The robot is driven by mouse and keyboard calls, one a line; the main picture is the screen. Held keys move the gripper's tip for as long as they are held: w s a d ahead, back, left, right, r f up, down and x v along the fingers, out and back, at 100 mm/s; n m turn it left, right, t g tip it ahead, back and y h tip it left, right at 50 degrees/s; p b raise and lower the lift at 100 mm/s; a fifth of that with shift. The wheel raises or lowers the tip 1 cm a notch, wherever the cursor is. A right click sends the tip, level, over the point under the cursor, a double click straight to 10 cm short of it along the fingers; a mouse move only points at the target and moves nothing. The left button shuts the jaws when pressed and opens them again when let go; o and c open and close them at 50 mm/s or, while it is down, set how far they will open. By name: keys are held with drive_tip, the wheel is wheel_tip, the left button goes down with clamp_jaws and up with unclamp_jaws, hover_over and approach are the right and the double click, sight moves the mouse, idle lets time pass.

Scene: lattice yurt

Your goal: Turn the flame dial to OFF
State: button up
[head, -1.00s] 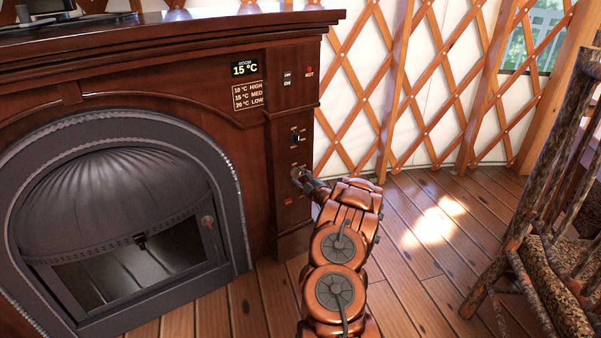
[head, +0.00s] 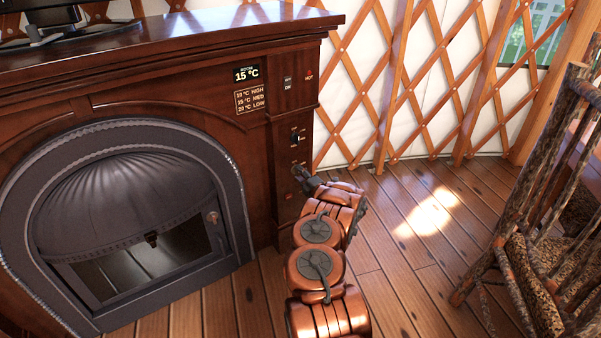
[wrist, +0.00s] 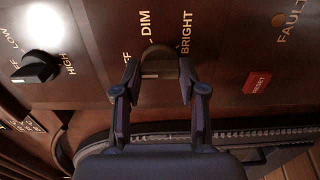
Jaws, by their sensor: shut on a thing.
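The flame dial (wrist: 160,52) is a round brown knob on the dark wood panel, with OFF, DIM and BRIGHT lettered around it in the wrist view. The O of OFF is hidden by a finger. My gripper (wrist: 159,70) has one finger on each side of the dial and is shut on it. I cannot clearly tell which word the dial points at. In the head view my gripper (head: 303,176) reaches the lower part of the fireplace's right panel and hides the dial.
A black LOW/HIGH knob (wrist: 36,68) sits left of the dial in the wrist view. A red RESET button (wrist: 257,84) and the FAULT lamp (wrist: 278,20) are on the right. A log chair (head: 530,240) stands right; floor between is clear.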

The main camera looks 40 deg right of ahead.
drive_tip(key=shift+a, duration=0.1)
idle(0.3)
drive_tip(key=o, duration=1.1)
drive_tip(key=shift+o, duration=0.2)
drive_tip(key=s+a, duration=0.2)
drive_tip(key=s, duration=0.9)
drive_tip(key=shift+s, duration=0.4)
